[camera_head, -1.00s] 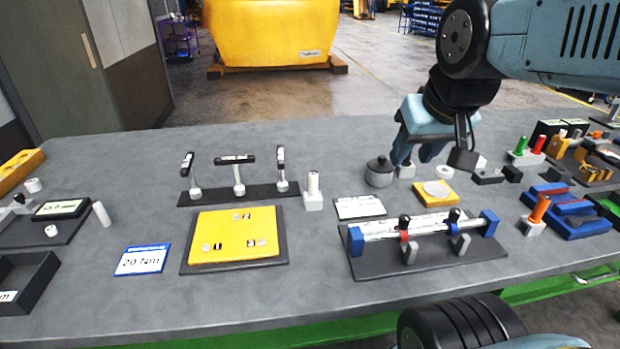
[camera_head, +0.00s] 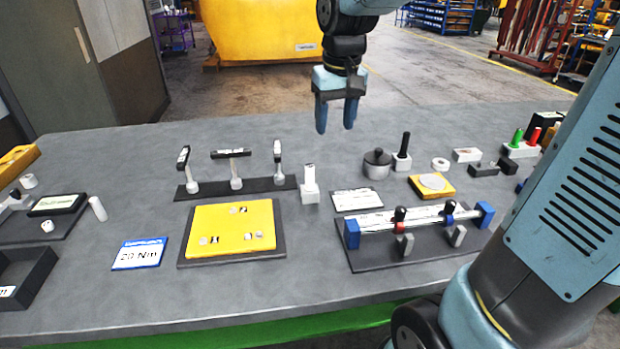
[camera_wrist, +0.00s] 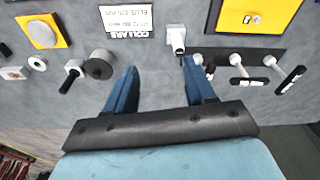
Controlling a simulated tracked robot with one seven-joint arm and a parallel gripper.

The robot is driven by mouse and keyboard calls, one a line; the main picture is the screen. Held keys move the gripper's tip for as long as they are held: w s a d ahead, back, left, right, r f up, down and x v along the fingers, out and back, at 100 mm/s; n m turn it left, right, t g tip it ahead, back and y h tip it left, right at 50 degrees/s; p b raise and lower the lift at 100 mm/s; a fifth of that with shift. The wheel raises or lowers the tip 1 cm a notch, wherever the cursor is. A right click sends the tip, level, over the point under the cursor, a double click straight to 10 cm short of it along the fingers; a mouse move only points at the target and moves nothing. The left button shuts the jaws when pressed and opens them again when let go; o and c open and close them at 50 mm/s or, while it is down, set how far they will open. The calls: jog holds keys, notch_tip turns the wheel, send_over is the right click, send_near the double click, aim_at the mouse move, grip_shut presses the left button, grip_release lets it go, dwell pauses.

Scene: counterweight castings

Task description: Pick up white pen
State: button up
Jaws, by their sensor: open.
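A white pen (camera_head: 310,173) stands upright in a small white holder block (camera_head: 311,196) on the grey bench, right of the yellow plate. The block also shows near the top middle of the wrist view (camera_wrist: 176,40); there I cannot clearly tell pen from block. My gripper (camera_head: 336,117) is open and empty, fingers pointing down, above the bench's far side, behind and slightly right of the pen. In the wrist view my gripper (camera_wrist: 160,68) has its two blue fingers apart, with the block just beyond the right fingertip.
A rack with black-handled tools (camera_head: 236,184) stands left of the pen. A grey lidded pot (camera_head: 377,164) and a black pen in a white block (camera_head: 403,148) are to its right. A labelled card (camera_head: 357,199) lies beside it. The bench behind the pen is clear.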

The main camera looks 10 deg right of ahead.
jog(key=g, duration=0.1)
send_over(310, 176)
notch_tip(310, 176, down, 4)
jog(key=shift+w+a+f+n+g, duration=0.15)
jog(key=shift+w+f+n, duration=0.05)
jog(key=shift+w, duration=0.2)
jog(key=shift+w+a+f+n+g, duration=0.1)
jog(key=shift+w+f+n+g, duration=0.1)
jog(key=shift+w, duration=0.15)
notch_tip(310, 176, down, 8)
jog(key=shift+f, duration=0.1)
jog(key=shift+s+d+f, duration=0.1)
jog(key=shift+d+f, duration=0.05)
jog(key=shift+f, duration=1.15)
jog(key=shift+d+f, duration=0.15)
jog(key=shift+f, duration=1.15)
grip_shut()
jog(key=shift+r, duration=0.1)
